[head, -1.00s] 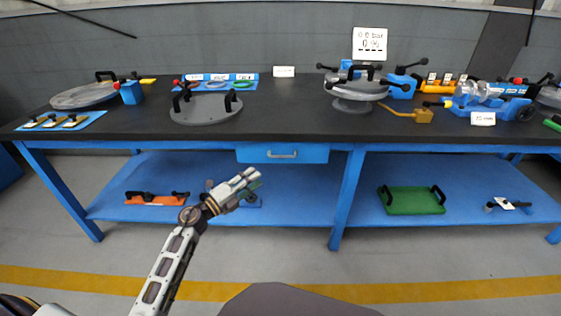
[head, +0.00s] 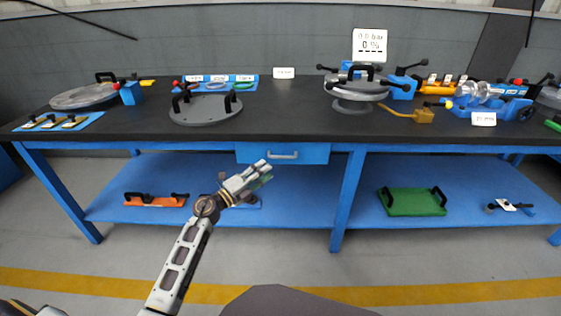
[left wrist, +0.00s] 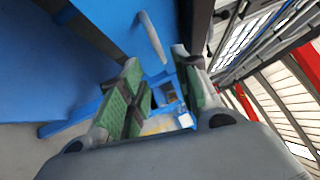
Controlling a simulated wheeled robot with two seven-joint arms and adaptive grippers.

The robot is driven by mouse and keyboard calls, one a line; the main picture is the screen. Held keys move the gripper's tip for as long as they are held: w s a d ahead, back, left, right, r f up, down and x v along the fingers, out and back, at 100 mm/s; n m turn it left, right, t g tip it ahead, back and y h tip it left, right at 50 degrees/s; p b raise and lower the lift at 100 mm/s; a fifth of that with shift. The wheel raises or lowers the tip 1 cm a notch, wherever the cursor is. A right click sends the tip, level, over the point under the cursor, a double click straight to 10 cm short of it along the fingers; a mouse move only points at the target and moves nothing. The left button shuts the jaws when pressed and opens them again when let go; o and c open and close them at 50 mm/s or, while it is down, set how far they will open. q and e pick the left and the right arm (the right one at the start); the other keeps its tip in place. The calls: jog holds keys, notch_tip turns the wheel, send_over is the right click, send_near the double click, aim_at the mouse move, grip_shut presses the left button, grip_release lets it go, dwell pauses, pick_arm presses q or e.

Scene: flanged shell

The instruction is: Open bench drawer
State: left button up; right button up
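The bench drawer (head: 300,152) is a blue box under the front edge of the black bench top, and it looks shut. Its grey bar handle (head: 283,155) is on the drawer front, and it also shows in the left wrist view (left wrist: 152,37). My left gripper (head: 265,172) is just below and left of the handle in the head view. In the left wrist view its green-padded fingers (left wrist: 156,85) are apart with nothing between them, and the handle lies beyond the tips, not touched. My right gripper is not in view.
The black bench top (head: 300,118) carries a grey flanged lid (head: 206,109), a shell with clamps (head: 357,92) and other parts. The blue lower shelf (head: 300,205) holds an orange tool (head: 155,200) and a green tray (head: 412,202). A blue leg (head: 346,200) stands right of the drawer.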

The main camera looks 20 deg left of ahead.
pick_arm(q)
jog(key=b+x, duration=0.2)
jog(key=x, duration=0.6)
jog(key=shift+w+d, duration=0.2)
jog(key=shift+w, duration=0.15)
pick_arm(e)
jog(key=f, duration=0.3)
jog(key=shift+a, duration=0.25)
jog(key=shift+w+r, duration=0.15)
pick_arm(q)
jog(key=c, duration=0.6)
grip_shut()
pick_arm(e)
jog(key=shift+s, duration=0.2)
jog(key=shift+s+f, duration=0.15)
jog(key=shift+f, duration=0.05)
